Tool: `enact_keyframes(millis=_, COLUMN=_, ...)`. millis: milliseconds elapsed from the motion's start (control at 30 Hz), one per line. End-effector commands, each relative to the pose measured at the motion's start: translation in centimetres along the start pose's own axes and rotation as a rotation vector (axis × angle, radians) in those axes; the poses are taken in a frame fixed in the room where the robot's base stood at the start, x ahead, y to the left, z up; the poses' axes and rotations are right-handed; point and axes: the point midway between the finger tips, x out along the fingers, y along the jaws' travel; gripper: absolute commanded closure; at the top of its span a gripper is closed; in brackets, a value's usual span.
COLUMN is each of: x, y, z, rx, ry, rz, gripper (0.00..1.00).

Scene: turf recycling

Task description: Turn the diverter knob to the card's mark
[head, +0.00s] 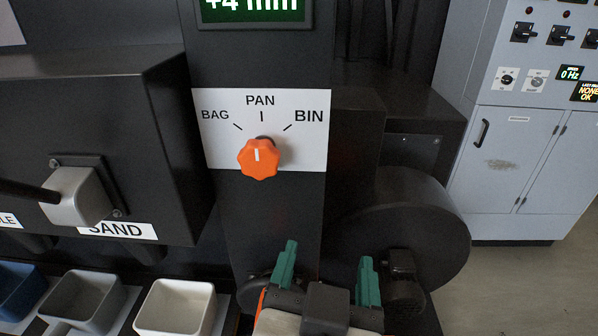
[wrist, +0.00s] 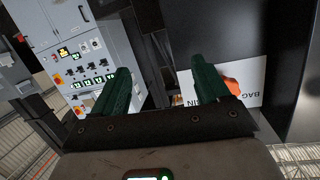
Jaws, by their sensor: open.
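The diverter knob (head: 260,160) is orange and lobed, on a white plate (head: 219,142) marked BAG, PAN and BIN. Its white pointer line points up, roughly at PAN. My gripper (head: 327,258) is open and empty, below and to the right of the knob and apart from it. In the wrist view the green fingers of my gripper (wrist: 160,68) are spread. The knob (wrist: 231,86) shows there partly hidden behind the right finger, and the plate (wrist: 252,76) appears rotated. I cannot make out a card showing a mark.
A green display (head: 252,8) reading +4 mm is above the plate. A black box with a grey handle (head: 75,197) stands left, above several bins, one white (head: 176,308). A dark round housing (head: 425,220) is right of my gripper. A grey control cabinet (head: 510,150) stands farther right.

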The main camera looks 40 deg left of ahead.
Motion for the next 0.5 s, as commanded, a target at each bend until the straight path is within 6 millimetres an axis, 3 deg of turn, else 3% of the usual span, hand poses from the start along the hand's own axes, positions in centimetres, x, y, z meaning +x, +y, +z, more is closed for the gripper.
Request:
enact_keyframes(millis=33, x=-1.3, y=-2.7, z=-1.6, rx=0.026, ry=0.053, rz=-0.050, gripper=0.25)
enact_keyframes(millis=200, x=-4.5, y=-7.1, z=-5.0, rx=0.094, ry=0.159, rz=-0.135, gripper=0.25)
enact_keyframes(millis=367, x=-5.1, y=-8.2, z=-6.0, rx=0.112, ry=0.184, rz=-0.155, gripper=0.25)
enact_keyframes(millis=500, x=-3.6, y=-8.3, z=-6.4, rx=0.111, ry=0.184, rz=-0.152, gripper=0.25)
